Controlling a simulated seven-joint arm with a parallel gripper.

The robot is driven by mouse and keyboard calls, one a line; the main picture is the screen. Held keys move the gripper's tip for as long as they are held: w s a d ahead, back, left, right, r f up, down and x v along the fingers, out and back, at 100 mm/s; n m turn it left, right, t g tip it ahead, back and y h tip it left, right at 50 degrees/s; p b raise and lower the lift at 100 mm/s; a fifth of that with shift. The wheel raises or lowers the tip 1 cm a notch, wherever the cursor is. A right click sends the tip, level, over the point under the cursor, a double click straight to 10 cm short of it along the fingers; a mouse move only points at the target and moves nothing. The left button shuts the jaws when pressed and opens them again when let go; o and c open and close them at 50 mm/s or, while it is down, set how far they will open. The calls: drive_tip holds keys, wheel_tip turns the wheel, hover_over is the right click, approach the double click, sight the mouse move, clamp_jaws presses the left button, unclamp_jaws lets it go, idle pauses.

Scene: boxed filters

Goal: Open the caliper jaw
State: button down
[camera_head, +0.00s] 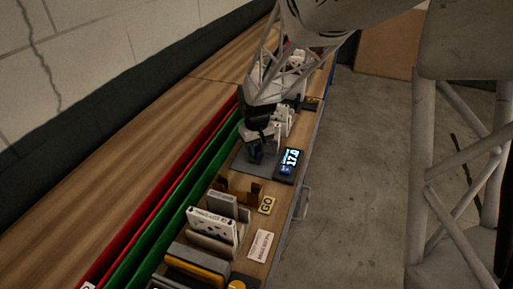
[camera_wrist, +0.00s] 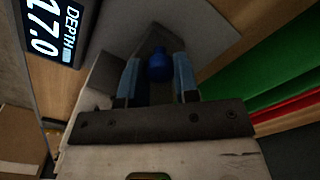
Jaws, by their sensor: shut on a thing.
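My gripper (camera_wrist: 157,82) points down at a grey plate (camera_wrist: 215,28) in the wrist view. Its two blue-padded fingers stand either side of a round blue knob (camera_wrist: 160,64) and are shut on it. A dark grey angular piece (camera_wrist: 154,38) shows just beyond the knob; I take this and the knob to be part of the caliper jaw, but cannot tell how far the jaw stands open. The depth display (camera_head: 291,160) reads 17.0 and also shows in the wrist view (camera_wrist: 53,30). In the head view my gripper (camera_head: 256,152) hides the knob.
Boxed filters (camera_head: 211,226) stand in a holder nearer the camera. A yellow GO block (camera_head: 267,205) and a white label card (camera_head: 262,246) lie on the wooden bench. Green (camera_head: 178,217) and red (camera_head: 150,218) strips run along its left side. Open floor lies right.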

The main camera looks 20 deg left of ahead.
drive_tip(key=shift+s, duration=1.65)
drive_tip(key=c, duration=0.8)
unclamp_jaws()
drive_tip(key=shift+s, duration=0.1)
drive_tip(key=shift+c, duration=0.2)
drive_tip(key=shift+r, duration=0.1)
wheel_tip(320, 180, up, 8)
